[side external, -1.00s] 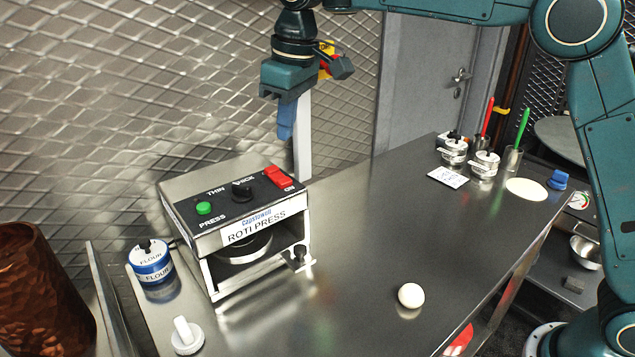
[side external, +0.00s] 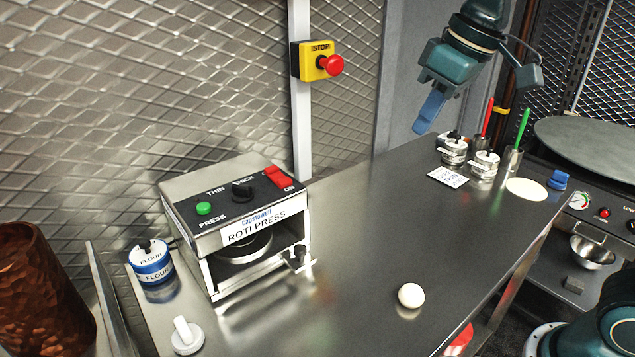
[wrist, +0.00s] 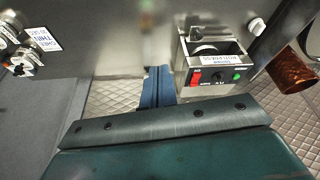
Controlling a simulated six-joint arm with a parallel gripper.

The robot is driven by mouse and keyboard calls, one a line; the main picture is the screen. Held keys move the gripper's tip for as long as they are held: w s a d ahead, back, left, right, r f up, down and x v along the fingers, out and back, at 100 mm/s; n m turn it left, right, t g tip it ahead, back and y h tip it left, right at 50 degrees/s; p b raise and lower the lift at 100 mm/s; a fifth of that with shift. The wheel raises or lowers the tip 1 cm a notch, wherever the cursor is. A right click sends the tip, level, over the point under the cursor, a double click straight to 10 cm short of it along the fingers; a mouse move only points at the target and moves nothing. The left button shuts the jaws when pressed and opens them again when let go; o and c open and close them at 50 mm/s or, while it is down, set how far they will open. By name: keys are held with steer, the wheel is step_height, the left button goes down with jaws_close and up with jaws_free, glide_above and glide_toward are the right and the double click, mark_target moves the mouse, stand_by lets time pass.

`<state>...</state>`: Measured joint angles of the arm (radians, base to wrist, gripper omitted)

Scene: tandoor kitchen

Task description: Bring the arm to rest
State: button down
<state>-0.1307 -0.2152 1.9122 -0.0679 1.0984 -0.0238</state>
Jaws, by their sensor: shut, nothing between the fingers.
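My gripper (side external: 429,112) is in the upper right of the side external view, high above the far part of the steel counter (side external: 365,235). Its blue fingers are together, tilted down, with nothing between them. The fingers (wrist: 158,87) also show in the wrist view, closed and empty. My gripper touches nothing.
The roti press (side external: 240,225) stands on the counter's left part, beside a flour shaker (side external: 151,262). A dough ball (side external: 411,296) lies near the front. Containers (side external: 485,164), a flat round (side external: 526,189) and a card (side external: 448,177) sit at the far end. A stop button box (side external: 309,61) is on a post.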

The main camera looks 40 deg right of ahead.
steer(key=s+d+f+m+t, duration=0.1)
steer(key=s+d+f, duration=0.1)
steer(key=s+f, duration=0.2)
steer(key=s+d+f+m, duration=0.1)
steer(key=s+d+f, duration=0.2)
steer(key=s, duration=0.8)
steer(key=shift+d+f+m+t+h, duration=0.15)
steer(key=shift+f+m+t+h, duration=0.2)
steer(key=shift+f, duration=0.2)
